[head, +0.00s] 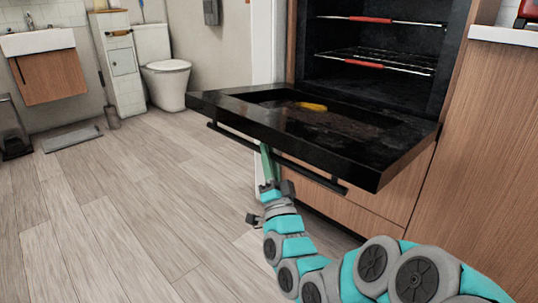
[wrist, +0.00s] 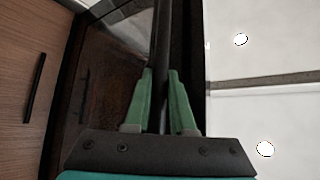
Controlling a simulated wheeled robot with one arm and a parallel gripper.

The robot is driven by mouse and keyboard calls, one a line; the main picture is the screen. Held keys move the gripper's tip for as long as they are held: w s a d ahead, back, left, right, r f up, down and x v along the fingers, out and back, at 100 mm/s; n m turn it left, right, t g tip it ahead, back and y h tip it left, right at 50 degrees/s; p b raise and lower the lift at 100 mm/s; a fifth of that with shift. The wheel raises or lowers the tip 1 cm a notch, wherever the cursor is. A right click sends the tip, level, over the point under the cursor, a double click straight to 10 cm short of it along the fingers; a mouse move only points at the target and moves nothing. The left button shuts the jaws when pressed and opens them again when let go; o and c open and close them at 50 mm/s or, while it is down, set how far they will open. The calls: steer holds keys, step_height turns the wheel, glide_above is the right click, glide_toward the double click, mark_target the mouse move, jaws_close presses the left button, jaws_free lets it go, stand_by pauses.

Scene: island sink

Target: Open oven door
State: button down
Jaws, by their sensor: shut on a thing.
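The oven door (head: 385,165) is folded down and open, close to level, in front of the oven (head: 375,85). Its dark bar handle (head: 300,172) runs along the door's outer edge. My gripper (head: 267,158) is at the handle, left of its middle in the head view. In the wrist view the green fingers (wrist: 157,85) sit on both sides of the handle (wrist: 161,50) and are shut on it. The door's dark glass (wrist: 110,75) shows behind them. Part of the handle between the fingers is hidden in the head view.
A yellow object (head: 311,106) lies on the door's inner face. Racks with red strips (head: 368,64) are inside the oven. Wooden cabinet fronts (head: 485,140) stand to the right. A toilet (head: 165,80) and a sink (head: 38,42) are at the back left.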

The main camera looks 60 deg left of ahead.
steer(key=shift+w, duration=0.25)
steer(key=c, duration=1)
jaws_free()
steer(key=shift+c, duration=0.2)
steer(key=shift+o, duration=1.4)
steer(key=shift+s, duration=0.1)
steer(key=v, duration=0.8)
steer(key=shift+p, duration=0.35)
